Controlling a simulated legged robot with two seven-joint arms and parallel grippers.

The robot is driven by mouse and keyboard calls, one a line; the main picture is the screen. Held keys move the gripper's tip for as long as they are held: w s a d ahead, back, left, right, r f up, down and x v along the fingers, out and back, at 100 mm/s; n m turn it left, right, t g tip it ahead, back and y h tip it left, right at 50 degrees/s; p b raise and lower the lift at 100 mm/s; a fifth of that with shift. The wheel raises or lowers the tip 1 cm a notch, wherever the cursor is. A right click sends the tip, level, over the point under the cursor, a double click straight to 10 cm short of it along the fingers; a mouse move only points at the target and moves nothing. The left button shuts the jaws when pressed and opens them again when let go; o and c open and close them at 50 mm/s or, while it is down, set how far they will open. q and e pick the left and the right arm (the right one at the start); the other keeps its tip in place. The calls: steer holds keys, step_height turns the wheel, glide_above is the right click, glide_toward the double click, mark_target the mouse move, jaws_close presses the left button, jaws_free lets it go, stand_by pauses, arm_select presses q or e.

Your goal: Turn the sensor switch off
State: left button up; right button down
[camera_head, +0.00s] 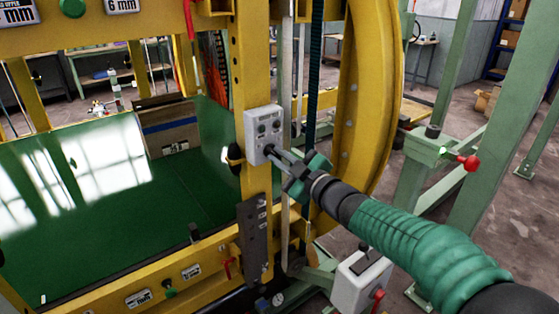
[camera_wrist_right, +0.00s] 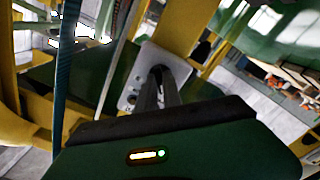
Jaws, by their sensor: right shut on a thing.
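A pale grey switch box (camera_head: 262,129) with several dark knobs is mounted on the yellow upright post. It also shows in the right wrist view (camera_wrist_right: 178,66), tilted, with my gripper in front of it. My right gripper (camera_head: 270,152) reaches in from the lower right, its fingertips at the lower part of the box. Its fingers (camera_wrist_right: 159,78) are shut on a dark knob there, which they largely hide. Which way the knob is turned cannot be seen. My left gripper is in neither view.
A yellow curved ring frame (camera_head: 381,100) stands right of the post. A dark green belt or rope (camera_head: 315,75) hangs between them. A green panel (camera_head: 75,250) lies to the left. A grey box (camera_head: 361,281) with a red knob is below my right arm.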

steer(key=shift+f, duration=0.15)
steer(key=c, duration=1.5)
jaws_free()
steer(key=v, duration=1.7)
steer(key=shift+w, duration=0.15)
